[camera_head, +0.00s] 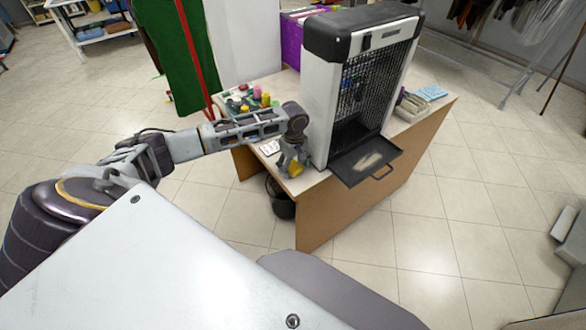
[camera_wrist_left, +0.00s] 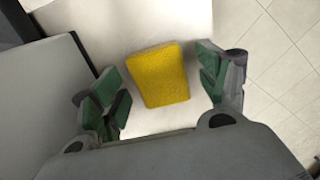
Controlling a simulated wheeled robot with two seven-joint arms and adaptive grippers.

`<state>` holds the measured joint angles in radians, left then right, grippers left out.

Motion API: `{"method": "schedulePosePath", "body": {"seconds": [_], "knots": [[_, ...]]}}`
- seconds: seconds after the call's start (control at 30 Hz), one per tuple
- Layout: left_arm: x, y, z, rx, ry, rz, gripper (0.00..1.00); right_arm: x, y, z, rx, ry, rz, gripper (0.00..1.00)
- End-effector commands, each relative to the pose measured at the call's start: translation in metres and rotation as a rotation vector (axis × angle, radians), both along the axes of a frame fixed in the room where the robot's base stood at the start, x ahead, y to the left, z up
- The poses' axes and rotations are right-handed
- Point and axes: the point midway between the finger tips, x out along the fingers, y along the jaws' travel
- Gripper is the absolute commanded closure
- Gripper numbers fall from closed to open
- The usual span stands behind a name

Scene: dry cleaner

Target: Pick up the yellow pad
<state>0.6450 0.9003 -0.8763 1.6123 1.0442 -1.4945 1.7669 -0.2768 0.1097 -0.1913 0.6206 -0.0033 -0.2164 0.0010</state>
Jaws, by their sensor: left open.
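The yellow pad (camera_wrist_left: 158,77) lies on the pale table top in the left wrist view, between the two green-padded fingers of my left gripper (camera_wrist_left: 158,88). The fingers are apart, with a gap on each side of the pad. In the head view my left gripper (camera_head: 291,164) is at the near left corner of the table, and a small part of the yellow pad (camera_head: 295,170) shows by its fingers. The rest of the pad is hidden there by the gripper. My right gripper is not in view.
A tall grey and black machine (camera_head: 363,80) with a mesh front and a pulled-out black tray (camera_head: 366,164) stands close to the right of my left gripper. Small coloured bottles (camera_head: 256,97) stand behind my arm. A dark bin (camera_head: 281,203) is on the floor below.

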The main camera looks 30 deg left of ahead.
Motion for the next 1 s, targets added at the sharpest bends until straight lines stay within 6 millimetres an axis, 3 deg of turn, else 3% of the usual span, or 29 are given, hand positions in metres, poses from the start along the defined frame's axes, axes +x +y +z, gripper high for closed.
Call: {"method": "schedulePosePath", "body": {"seconds": [0.37, 0.67, 1.0], "knots": [[0.0, 0.0, 0.0, 0.0, 0.001, 0.0, 0.26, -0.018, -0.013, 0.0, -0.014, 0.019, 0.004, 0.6], [0.0, 0.0, 0.0, 0.0, 0.001, 0.0, 0.65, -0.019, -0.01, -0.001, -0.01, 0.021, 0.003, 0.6], [0.0, 0.0, 0.001, 0.0, 0.001, 0.0, 0.67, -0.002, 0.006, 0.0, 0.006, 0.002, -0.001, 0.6]]}}
